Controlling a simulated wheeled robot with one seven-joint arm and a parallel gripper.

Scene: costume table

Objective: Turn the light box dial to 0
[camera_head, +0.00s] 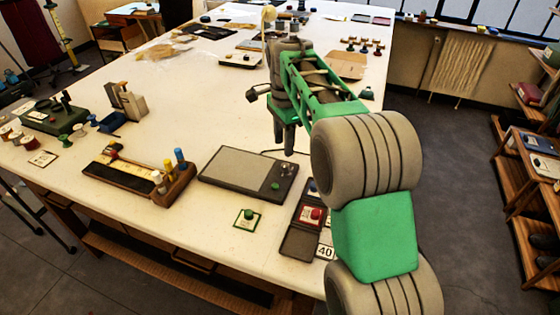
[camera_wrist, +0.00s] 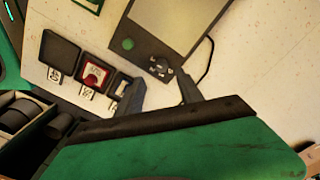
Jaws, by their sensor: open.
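The light box (camera_head: 236,170) is a dark flat case with a pale grey panel, lying on the table. Its right-hand strip carries a green round knob (camera_head: 276,186). In the wrist view the light box (camera_wrist: 182,22) shows the green knob (camera_wrist: 127,44) and a small dark dial (camera_wrist: 160,67) with pale marks around it. The dial's reading is too small to tell. My gripper (camera_head: 284,150) points down over the far right end of the light box, fingers apart and empty. In the wrist view the dial lies just beyond the gap between my fingertips (camera_wrist: 158,82).
A dark tray with a red button (camera_head: 312,214) stands right of the light box, near the table's front edge. A small card with a green knob (camera_head: 248,216) lies in front. A cable runs behind the box.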

